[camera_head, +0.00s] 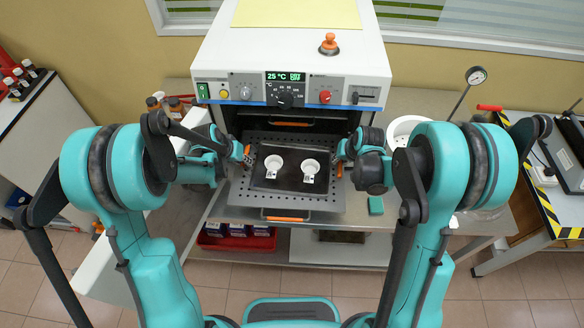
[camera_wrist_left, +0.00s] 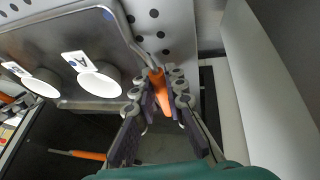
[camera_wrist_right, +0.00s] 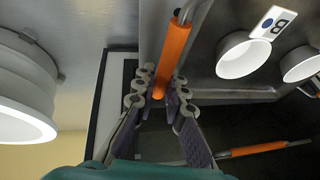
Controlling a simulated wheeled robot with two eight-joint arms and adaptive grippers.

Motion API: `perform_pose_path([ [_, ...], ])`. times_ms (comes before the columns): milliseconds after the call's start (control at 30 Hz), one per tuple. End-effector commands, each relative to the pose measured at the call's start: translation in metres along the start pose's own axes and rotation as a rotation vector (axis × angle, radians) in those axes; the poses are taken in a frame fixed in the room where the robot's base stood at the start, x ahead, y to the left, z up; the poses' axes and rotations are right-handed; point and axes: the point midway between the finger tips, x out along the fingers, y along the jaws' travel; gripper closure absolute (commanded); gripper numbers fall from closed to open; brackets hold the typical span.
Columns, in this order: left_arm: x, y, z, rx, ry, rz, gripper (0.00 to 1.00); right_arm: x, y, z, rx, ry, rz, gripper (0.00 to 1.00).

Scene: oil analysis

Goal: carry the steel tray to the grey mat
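The steel tray (camera_head: 290,184) sits level over the pulled-out perforated rack (camera_head: 248,197) at the oven front. It carries two white crucibles (camera_head: 273,162) (camera_head: 310,166) with tags marked A and B. Orange side handles show in the left wrist view (camera_wrist_left: 158,88) and the right wrist view (camera_wrist_right: 173,58). My left gripper (camera_wrist_left: 158,84) is closed around one handle, my right gripper (camera_wrist_right: 157,88) around the other. I cannot tell whether the tray touches the rack. I cannot make out the grey mat.
The open oven (camera_head: 290,60) stands directly behind the tray. A white round vessel (camera_head: 404,128) and a green block (camera_head: 376,205) are right of it on the bench. A red bin (camera_head: 236,240) is below. A striped-edge table (camera_head: 545,205) stands at far right.

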Motion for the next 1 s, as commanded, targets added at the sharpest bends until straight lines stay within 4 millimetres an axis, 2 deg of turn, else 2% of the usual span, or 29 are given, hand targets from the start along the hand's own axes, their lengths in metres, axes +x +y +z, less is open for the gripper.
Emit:
perform_pose_path([
  [267,-0.003,0.001,-0.001,0.000,0.000,0.000,1.00,-0.003,-0.001,-0.002,0.000,0.001,0.000,1.00],
  [733,-0.042,0.009,-0.018,0.000,0.000,0.000,1.00,-0.042,-0.009,-0.018,0.000,0.001,0.000,1.00],
  [1000,-0.046,0.009,-0.019,0.000,0.000,-0.001,1.00,-0.046,-0.009,-0.019,0.000,0.001,0.001,1.00],
])
